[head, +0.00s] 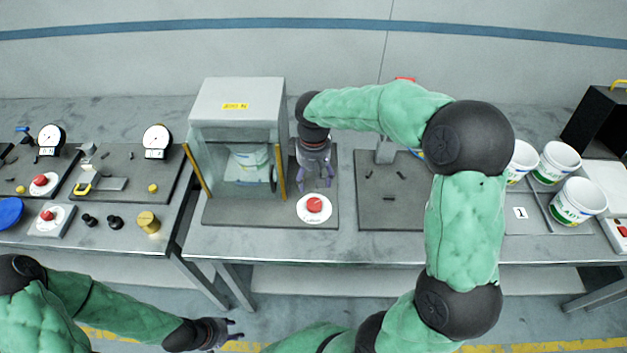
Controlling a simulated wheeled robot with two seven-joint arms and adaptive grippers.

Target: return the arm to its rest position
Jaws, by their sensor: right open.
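My right arm, in a green padded sleeve with black joints, arches over the right part of the bench. Its gripper (316,185) points down above the mat beside the glass-fronted cabinet (236,98). The fingers are apart with nothing seen between them. They are just behind the red button (314,204) on its white round base; whether they touch it I cannot tell. My left gripper (237,329) is low in front of the benches, away from everything, with its fingers apart and empty.
The cabinet, with yellow-edged doors and a white tub inside, stands close left of my right gripper. White tubs (578,201) stand at the right. The left bench holds dial gauges (157,141) and a brass cylinder (148,222). My right arm hides part of the middle mat (385,208).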

